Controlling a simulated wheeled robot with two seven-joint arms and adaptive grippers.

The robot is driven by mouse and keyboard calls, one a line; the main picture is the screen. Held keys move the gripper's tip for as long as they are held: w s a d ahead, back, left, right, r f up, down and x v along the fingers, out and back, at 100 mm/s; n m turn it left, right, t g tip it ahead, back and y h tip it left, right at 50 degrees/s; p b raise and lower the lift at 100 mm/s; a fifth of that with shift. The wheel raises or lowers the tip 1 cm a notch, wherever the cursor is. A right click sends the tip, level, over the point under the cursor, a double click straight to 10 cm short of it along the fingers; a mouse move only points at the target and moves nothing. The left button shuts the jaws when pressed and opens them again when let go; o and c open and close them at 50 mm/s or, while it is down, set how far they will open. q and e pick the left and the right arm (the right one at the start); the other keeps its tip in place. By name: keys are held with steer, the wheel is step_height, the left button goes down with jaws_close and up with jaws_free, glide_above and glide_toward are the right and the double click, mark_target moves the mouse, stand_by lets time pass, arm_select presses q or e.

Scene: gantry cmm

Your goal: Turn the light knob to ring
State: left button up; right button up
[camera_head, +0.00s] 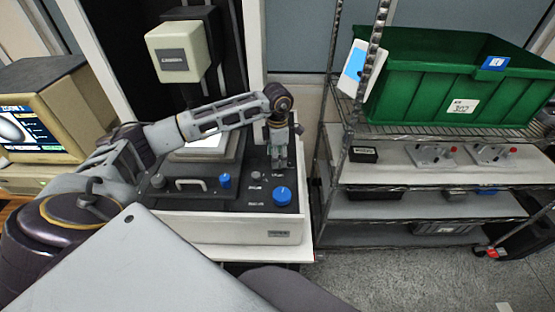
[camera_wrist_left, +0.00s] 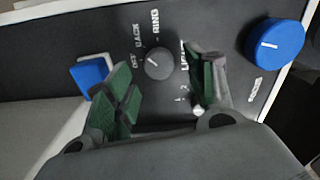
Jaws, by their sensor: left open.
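The light knob (camera_wrist_left: 159,64) is a small round grey dial on a dark panel in the left wrist view. Its white line lies toward the upper left, roughly toward BACK; the exact setting is hard to read. The labels OFF, BACK and RING run around its left and upper side. My left gripper (camera_wrist_left: 163,108) is open, its green-padded fingers on either side of the knob's lower area, with no clear contact. In the head view the left gripper (camera_head: 280,162) points down over the back of the control panel (camera_head: 240,200). My right gripper is not in view.
A large blue knob (camera_wrist_left: 276,46) is right of the fingers; a blue control (camera_wrist_left: 91,74) is left. The panel has a handle (camera_head: 191,183). A measuring head (camera_head: 178,52) hangs above. A monitor (camera_head: 38,118) stands left; a wire rack (camera_head: 430,185) with a green crate (camera_head: 450,85) stands right.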

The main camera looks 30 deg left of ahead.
arm_select(q)
steer(key=shift+f, duration=1.3)
steer(key=shift+c, duration=0.4)
steer(key=c, duration=1)
